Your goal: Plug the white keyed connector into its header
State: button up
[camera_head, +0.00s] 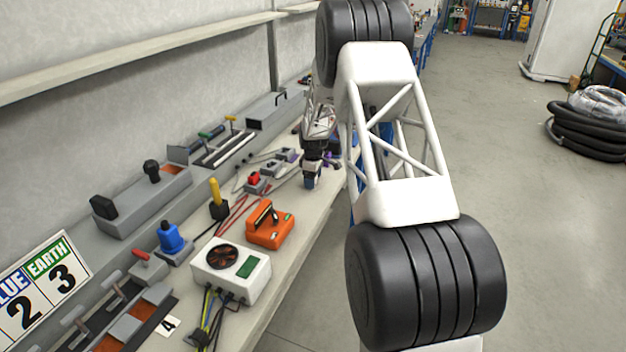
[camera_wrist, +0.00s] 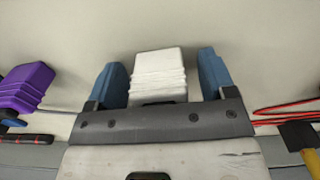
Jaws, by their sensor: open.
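The white connector (camera_wrist: 158,76) shows in the wrist view as a ribbed white block. It lies between the two blue fingers of my gripper (camera_wrist: 160,80), with a gap on each side, and its near end is hidden by the gripper's dark front edge. My gripper is open and not touching the block's sides. In the head view my gripper (camera_head: 310,183) points down over the far part of the bench, and the white connector cannot be made out there. I cannot tell which part is its header.
A purple ribbed connector (camera_wrist: 27,85) lies left of my gripper, and a yellow-and-black part (camera_wrist: 300,135) with red wires lies right. On the bench stand an orange box (camera_head: 270,228), a white fan box (camera_head: 231,272) and a blue plug (camera_head: 171,238). Grey fixtures line the wall.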

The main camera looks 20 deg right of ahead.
jog(key=c, duration=1)
jog(key=shift+r, duration=0.15)
jog(key=shift+r, duration=1.4)
jog(key=shift+s+r, duration=0.2)
jog(key=shift+r, duration=0.1)
jog(key=s+a, duration=0.1)
jog(key=s, duration=0.4)
jog(key=s+a+r, duration=0.1)
jog(key=s, duration=0.4)
jog(key=s+a, duration=0.1)
jog(key=s, duration=0.4)
jog(key=shift+s+a+r, duration=0.1)
jog(key=shift+a+r, duration=0.05)
jog(key=shift+a, duration=0.15)
